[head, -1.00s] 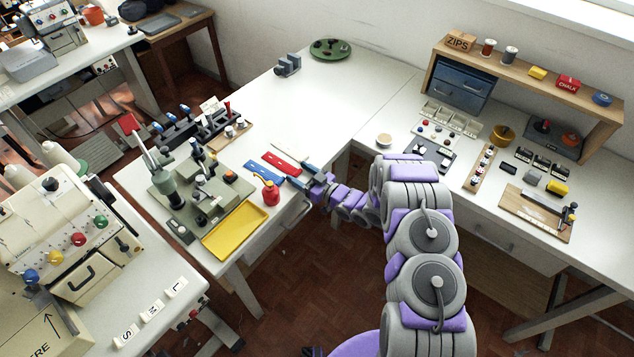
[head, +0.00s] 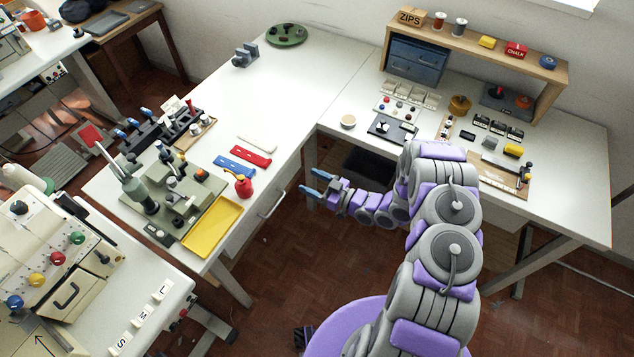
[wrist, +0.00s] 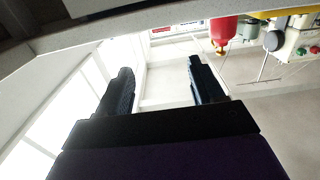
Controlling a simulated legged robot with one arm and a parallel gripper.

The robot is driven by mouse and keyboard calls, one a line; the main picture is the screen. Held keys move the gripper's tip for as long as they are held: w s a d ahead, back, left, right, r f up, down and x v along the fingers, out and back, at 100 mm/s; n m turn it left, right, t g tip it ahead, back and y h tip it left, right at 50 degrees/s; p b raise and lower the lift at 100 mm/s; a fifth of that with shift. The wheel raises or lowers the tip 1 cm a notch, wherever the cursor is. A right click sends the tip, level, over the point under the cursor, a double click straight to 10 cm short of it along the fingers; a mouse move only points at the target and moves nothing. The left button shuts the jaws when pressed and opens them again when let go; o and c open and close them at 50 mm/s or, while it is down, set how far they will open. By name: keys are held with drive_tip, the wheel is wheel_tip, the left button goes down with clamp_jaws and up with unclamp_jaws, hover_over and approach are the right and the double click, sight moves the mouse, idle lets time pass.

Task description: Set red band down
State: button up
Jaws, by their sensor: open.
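The red band (head: 250,155) lies flat on the white table, between a white band (head: 257,142) and a blue band (head: 235,168). The three bands lie roughly side by side and apart. My gripper (head: 313,185) is open and empty, off the table's front edge and to the right of the bands. In the wrist view my gripper (wrist: 158,85) shows two dark fingers spread wide with nothing between them. A thin strip of red shows high in the wrist view, too small to name surely.
A red oil can (head: 243,186) and a yellow tray (head: 212,223) stand near the table's front edge. A green-grey machine (head: 175,190) is left of them. The right table (head: 580,160) holds small parts and a wooden shelf. The table's middle (head: 270,95) is clear.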

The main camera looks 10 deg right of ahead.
drive_tip(key=shift+s+d, duration=0.45)
drive_tip(key=shift+d, duration=0.15)
drive_tip(key=shift+w, duration=0.1)
